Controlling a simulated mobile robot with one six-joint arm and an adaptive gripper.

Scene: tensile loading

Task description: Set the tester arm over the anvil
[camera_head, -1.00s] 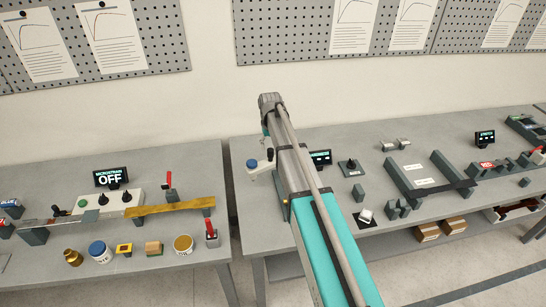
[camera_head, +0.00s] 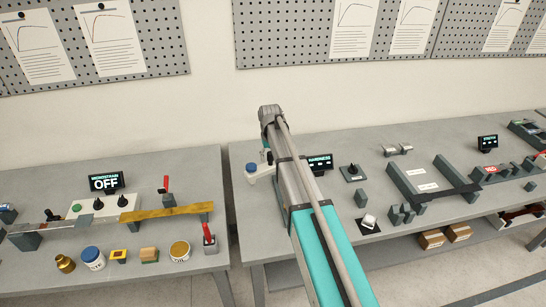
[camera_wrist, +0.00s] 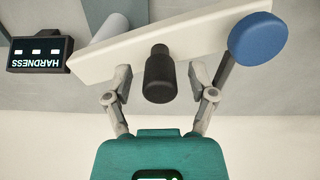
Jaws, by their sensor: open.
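The tester arm is a white bar (camera_wrist: 205,35) slanting across the top of the wrist view, with a blue round knob (camera_wrist: 258,39) at its right end. A black handle (camera_wrist: 160,78) projects from the bar towards my gripper (camera_wrist: 160,88). The gripper's two grey fingers are open, one on each side of the handle, with visible gaps. In the head view the blue knob (camera_head: 251,168) and part of the white bar show left of my arm, which hides the rest. I cannot make out the anvil.
The HARDNESS display (camera_head: 320,163) stands just right of my arm; it is upside down in the wrist view (camera_wrist: 40,53). A light grey cylinder (camera_wrist: 112,27) is behind the bar. A dark block with a knob (camera_head: 353,172) sits farther right. A gap separates the left bench (camera_head: 120,230).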

